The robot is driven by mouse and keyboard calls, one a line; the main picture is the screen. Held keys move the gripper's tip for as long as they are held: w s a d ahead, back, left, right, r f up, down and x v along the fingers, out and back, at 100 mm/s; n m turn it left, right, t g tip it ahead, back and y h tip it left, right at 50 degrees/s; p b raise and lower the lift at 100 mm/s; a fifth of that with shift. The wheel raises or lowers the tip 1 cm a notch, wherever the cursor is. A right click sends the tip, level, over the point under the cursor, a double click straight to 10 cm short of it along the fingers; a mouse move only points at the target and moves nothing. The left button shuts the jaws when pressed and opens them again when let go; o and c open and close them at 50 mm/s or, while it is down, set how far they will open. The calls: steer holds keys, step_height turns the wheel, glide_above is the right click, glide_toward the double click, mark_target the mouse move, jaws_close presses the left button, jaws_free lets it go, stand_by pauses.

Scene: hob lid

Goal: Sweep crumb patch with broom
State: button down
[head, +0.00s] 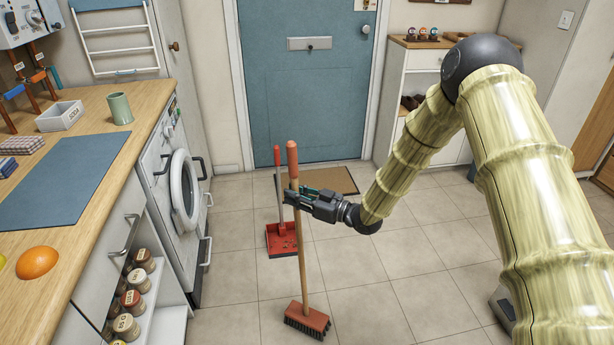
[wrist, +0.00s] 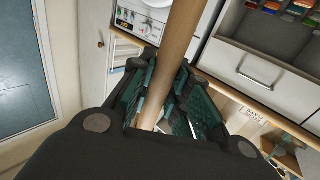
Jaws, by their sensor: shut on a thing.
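The broom has a wooden handle (head: 301,240) with a red grip end and a reddish-brown head (head: 307,319) with dark bristles. It stands nearly upright with its bristles at the tiled floor; I cannot tell if they press on it. My gripper (head: 291,197) is shut around the upper handle, below the red end. In the wrist view the handle (wrist: 180,50) runs between the green-padded fingers (wrist: 170,108). A red long-handled dustpan (head: 281,241) stands on the floor behind the broom, with small dark specks in its pan. I cannot make out a separate crumb patch on the floor.
A wooden counter (head: 120,140) with cabinets and a washing machine (head: 172,190) lines the left. An open spice shelf (head: 145,300) faces the floor. A doormat (head: 330,181) lies before the blue door (head: 305,90). A shoe cabinet (head: 425,75) stands back right.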

mark_target(294, 173)
steer(key=shift+w+d+r, duration=0.1)
steer(key=shift+d+r, duration=0.1)
steer(key=shift+r, duration=0.95)
steer(key=shift+a+r+p, duration=0.25)
steer(key=shift+r+p, duration=0.6)
steer(key=shift+r, duration=0.05)
steer(key=shift+d+r+p, duration=0.1)
steer(key=shift+r+p, duration=0.85)
steer(key=shift+r, duration=0.95)
